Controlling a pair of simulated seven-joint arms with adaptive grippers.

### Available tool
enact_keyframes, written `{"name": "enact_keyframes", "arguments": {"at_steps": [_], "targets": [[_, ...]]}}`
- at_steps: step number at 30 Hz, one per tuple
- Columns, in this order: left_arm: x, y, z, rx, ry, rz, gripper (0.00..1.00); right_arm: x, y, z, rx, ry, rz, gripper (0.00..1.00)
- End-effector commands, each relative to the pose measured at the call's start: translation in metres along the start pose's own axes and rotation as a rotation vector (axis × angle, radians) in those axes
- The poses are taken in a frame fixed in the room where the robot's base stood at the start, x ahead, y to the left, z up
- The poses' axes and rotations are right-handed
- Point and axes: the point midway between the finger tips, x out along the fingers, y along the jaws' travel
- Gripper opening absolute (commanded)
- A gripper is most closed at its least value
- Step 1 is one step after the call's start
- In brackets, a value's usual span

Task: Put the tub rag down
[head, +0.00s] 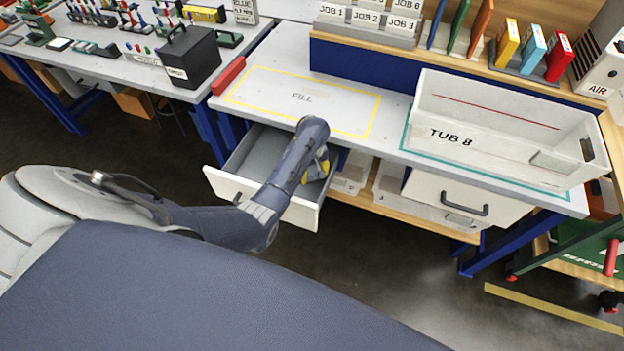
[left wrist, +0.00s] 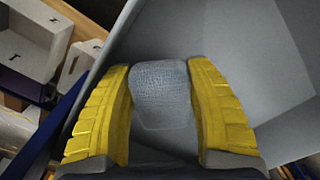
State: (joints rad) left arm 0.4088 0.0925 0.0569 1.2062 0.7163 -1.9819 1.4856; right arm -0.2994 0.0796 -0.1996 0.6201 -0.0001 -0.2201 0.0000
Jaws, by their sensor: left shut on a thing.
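The tub rag (left wrist: 160,92) is a small grey-blue woven cloth, seen in the left wrist view between the two yellow fingers. My left gripper (head: 321,166) is shut on it, over the right part of the open drawer (head: 238,188); the gripper also shows large in the left wrist view (left wrist: 160,105). The drawer's bare grey inside (left wrist: 238,60) lies behind the rag. I cannot tell whether the rag touches the drawer. In the head view the rag is hidden by my arm and gripper. My right gripper is not in view.
A white tub marked TUB 8 (head: 470,135) stands on the bench's right side. The yellow-outlined FILL area (head: 300,97) is empty. A closed drawer (head: 465,203) is below the tub. White bins (head: 352,176) sit on the lower shelf beside the open drawer.

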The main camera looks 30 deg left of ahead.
Motion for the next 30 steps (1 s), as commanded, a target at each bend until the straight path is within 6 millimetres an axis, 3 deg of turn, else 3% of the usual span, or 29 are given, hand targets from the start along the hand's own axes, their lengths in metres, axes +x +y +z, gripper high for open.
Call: {"name": "enact_keyframes", "arguments": {"at_steps": [12,28,29,30], "targets": [[0.039,-0.001,-0.001,0.000,0.001,-0.002,0.29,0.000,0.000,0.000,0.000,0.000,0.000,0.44],[0.046,0.000,0.000,-0.001,-0.001,0.000,0.29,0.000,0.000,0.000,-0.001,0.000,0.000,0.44],[0.046,0.000,0.000,-0.001,0.000,0.000,0.59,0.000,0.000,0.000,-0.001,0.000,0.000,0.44],[0.045,0.000,0.000,-0.001,0.000,0.000,0.64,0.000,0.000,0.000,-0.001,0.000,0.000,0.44]]}}
